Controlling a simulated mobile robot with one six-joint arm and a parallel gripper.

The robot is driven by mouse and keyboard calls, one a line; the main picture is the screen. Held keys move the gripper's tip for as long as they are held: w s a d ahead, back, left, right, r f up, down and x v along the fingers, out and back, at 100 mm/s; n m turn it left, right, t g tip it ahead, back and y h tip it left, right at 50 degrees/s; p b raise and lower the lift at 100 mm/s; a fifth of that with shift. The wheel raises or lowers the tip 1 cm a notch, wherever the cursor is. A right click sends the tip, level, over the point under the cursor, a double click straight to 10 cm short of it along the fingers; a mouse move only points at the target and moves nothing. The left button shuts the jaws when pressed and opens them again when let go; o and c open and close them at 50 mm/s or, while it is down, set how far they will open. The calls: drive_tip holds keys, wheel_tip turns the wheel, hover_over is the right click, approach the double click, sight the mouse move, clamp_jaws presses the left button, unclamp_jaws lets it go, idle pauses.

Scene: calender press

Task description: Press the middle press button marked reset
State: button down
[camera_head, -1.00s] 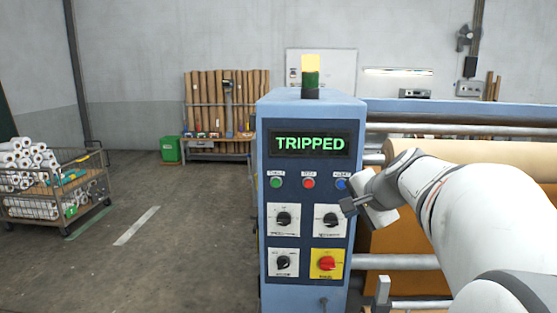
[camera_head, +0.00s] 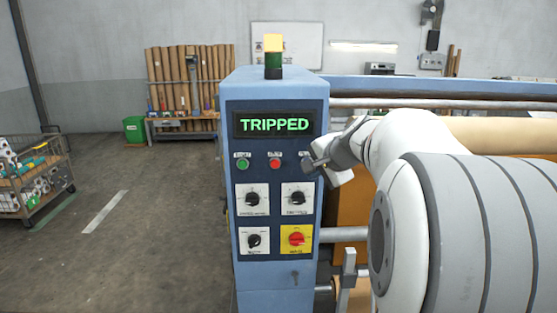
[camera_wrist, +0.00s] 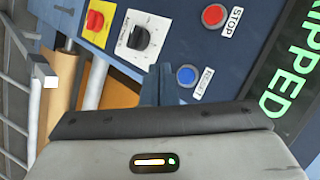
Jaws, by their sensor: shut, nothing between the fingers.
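The blue press panel (camera_head: 276,190) faces me with three buttons in a row. The green button (camera_head: 242,164) is at the left and the red button (camera_head: 275,163) is in the middle. In the wrist view, the red button (camera_wrist: 213,15) is labelled STOP and the blue button (camera_wrist: 186,74) beside it is labelled RESET, so reset is the right one, not the middle. My gripper (camera_head: 311,164) is shut and empty in front of the panel's right side, hiding the blue button in the head view. Contact cannot be told there; the wrist view shows the button uncovered.
The green display (camera_head: 275,124) reads TRIPPED. Below the buttons are several rotary switches, including a red one (camera_head: 296,239) on yellow. The rollers (camera_head: 480,133) lie to the right. A cart of rolls (camera_head: 30,185) stands left; the floor between is clear.

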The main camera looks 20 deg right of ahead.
drive_tip(key=shift+w+d, duration=0.2)
drive_tip(key=shift+w, duration=0.55)
drive_tip(key=shift+w+d, duration=0.2)
drive_tip(key=shift+w, duration=0.5)
idle(1.0)
drive_tip(key=shift+w+d, duration=0.15)
drive_tip(key=shift+w, duration=0.35)
drive_tip(key=shift+w+d+p, duration=0.1)
drive_tip(key=shift+w+p, duration=0.2)
drive_tip(key=shift+w, duration=0.05)
idle(0.4)
drive_tip(key=shift+s, duration=0.15)
drive_tip(key=shift+s+a+b, duration=0.25)
drive_tip(key=shift+s+b, duration=0.15)
drive_tip(key=shift+s, duration=0.25)
